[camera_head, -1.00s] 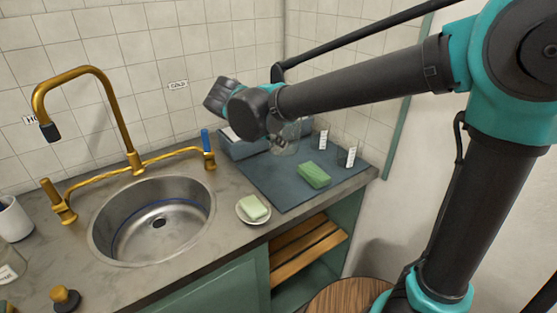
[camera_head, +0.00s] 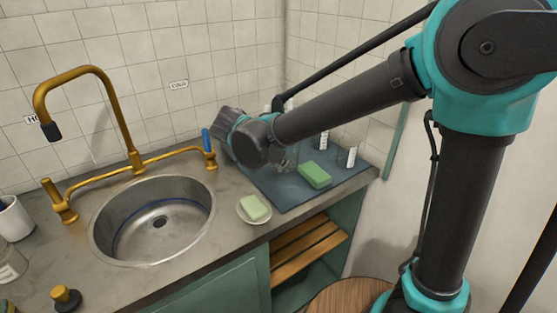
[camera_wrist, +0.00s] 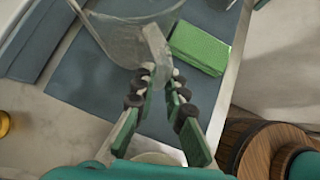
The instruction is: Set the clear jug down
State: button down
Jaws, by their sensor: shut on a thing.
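The clear jug (camera_wrist: 120,35) fills the top of the wrist view, over the blue-grey mat (camera_wrist: 80,88). My gripper (camera_wrist: 160,72) is shut on the jug's handle (camera_wrist: 155,44). In the head view the jug (camera_head: 290,155) is mostly hidden behind my wrist, low over the mat (camera_head: 272,190). I cannot tell whether its base touches the mat. A green sponge (camera_head: 314,175) lies on the mat to the right of the jug; it also shows in the wrist view (camera_wrist: 199,48).
Two small glasses with white labels (camera_head: 324,141) (camera_head: 351,157) stand at the mat's right. A soap dish (camera_head: 254,209) sits left of the mat, beside the round sink (camera_head: 155,215). Brass taps (camera_head: 135,160) rise behind the sink. A wooden stool (camera_head: 345,297) stands below the counter.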

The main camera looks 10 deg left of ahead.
jog(key=c, duration=1.6)
grip_release()
jog(key=shift+r, duration=0.1)
jog(key=v, duration=1.2)
jog(key=shift+r, duration=0.1)
jog(key=w+d+f+m+g, duration=0.1)
jog(key=w+d+f+m, duration=0.1)
jog(key=d+f+m, duration=0.45)
jog(key=w+d+f+m+g+y, duration=0.1)
jog(key=w+d+f+m+g, duration=0.15)
jog(key=d, duration=0.75)
jog(key=w+d+f+m, duration=0.25)
jog(key=d+m, duration=0.25)
jog(key=d, duration=0.3)
jog(key=s+d+f+m+y, duration=0.1)
jog(key=s+d+f+m, duration=0.2)
jog(key=d+m, duration=0.2)
jog(key=s+d+f+m+y, duration=0.1)
jog(key=s+d+f+m, duration=0.2)
jog(key=d+f+m, duration=0.1)
jog(key=s+d+f+m+y, duration=0.1)
jog(key=s+d+f+m, duration=0.2)
jog(key=d+m, duration=0.3)
jog(key=shift+d+f+m, duration=0.15)
jog(key=shift+d+m, duration=0.1)
jog(key=shift+m, duration=0.35)
